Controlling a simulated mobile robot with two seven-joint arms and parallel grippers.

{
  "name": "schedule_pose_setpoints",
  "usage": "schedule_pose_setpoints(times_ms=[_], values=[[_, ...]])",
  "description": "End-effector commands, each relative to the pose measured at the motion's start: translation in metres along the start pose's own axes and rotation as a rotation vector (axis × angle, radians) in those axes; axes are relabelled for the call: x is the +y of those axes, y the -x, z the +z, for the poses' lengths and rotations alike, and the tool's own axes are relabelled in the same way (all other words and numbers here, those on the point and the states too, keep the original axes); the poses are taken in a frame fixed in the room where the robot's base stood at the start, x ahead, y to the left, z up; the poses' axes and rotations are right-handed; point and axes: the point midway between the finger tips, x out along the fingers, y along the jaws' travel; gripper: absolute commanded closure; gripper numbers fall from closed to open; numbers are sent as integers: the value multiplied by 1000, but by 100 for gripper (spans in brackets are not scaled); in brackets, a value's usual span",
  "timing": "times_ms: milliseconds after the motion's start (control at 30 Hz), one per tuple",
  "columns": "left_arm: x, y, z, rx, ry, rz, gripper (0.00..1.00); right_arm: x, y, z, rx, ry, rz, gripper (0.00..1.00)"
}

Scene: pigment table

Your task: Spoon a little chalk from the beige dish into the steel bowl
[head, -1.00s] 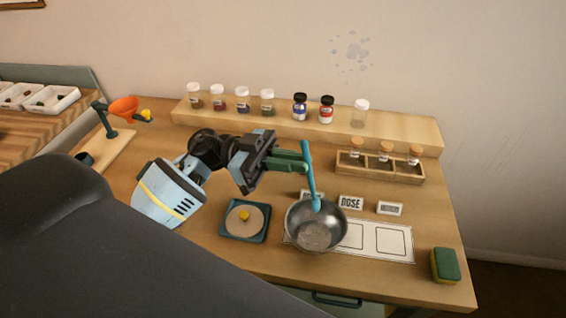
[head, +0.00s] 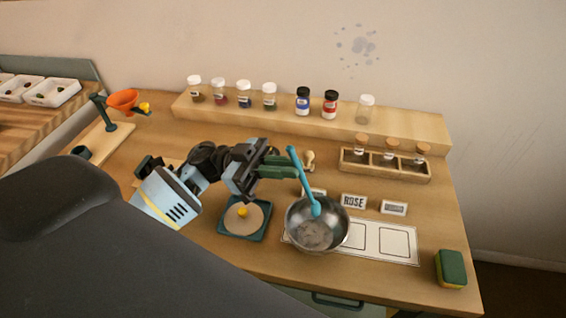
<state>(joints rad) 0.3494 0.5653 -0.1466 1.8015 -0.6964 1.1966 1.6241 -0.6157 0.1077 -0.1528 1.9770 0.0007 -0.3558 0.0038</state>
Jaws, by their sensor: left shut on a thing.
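My left gripper (head: 288,167) is shut on the handle of a blue spoon (head: 303,182). The spoon slants down to the right, and its lower end is over or inside the steel bowl (head: 333,241); I cannot tell whether it touches the bowl. A greyish patch, perhaps powder, shows on the bowl's floor. The bowl stands on the left part of a white card with outlined squares. I cannot make out a beige dish; my left arm covers part of the table. My right gripper is not in view.
A dark green square (head: 224,228) with a beige disc and yellow knob is left of the bowl. Label cards (head: 353,201) and a rack of corked vials (head: 386,168) stand behind. Jars line the back shelf (head: 235,110). A sponge (head: 451,268) lies front right.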

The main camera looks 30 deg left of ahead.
Motion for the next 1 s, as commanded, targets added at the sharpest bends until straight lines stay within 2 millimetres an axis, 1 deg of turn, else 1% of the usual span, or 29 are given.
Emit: schedule_pose_setpoints(times_ms=[33,200,333,433,500,600,1000], values=[[-1,-4,-7,-24,-8,4,100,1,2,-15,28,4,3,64],[-2,-11,-3,-97,10,4,100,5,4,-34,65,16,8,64],[-3,-15,-1,-154,18,3,100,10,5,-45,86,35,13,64],[-5,-24,4,-261,36,5,100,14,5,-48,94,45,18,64],[-6,-30,10,-328,56,6,100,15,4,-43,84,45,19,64],[-8,-37,16,-418,77,3,100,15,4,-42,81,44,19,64],[-14,-64,29,-708,138,1,100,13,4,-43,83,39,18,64]])
